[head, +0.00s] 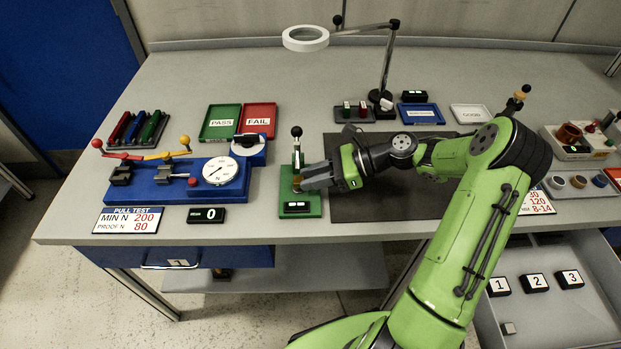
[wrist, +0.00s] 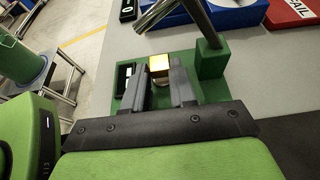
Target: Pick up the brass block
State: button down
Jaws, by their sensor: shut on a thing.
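The brass block (wrist: 159,64) is a small shiny gold cube. In the wrist view it sits at the tips of my gripper (wrist: 161,78), between the two dark fingers, which are shut on it. I cannot tell whether the block still touches the fixture.
The fixture's upright post and black-knobbed lever (head: 296,132) stand close behind my fingers. A blue pull-test rig (head: 170,194) with a dial is to the left. Green PASS (head: 220,122) and red FAIL (head: 259,119) trays lie behind. The dark mat (head: 400,204) is largely clear.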

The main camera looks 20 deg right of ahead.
jog(key=r, duration=0.1)
jog(key=r+p, duration=0.1)
jog(key=shift+s+d+r, duration=0.1)
jog(key=shift+d+r, duration=0.2)
jog(key=shift+d, duration=0.1)
jog(key=s+d+p, duration=0.1)
jog(key=d, duration=0.4)
jog(key=s+d+p, duration=0.2)
jog(key=d, duration=0.3)
jog(key=s+d+p, duration=0.2)
jog(key=d, duration=0.4)
jog(key=shift+s+f, duration=0.1)
jog(key=shift+s+d+f, duration=0.1)
jog(key=shift+d, duration=0.1)
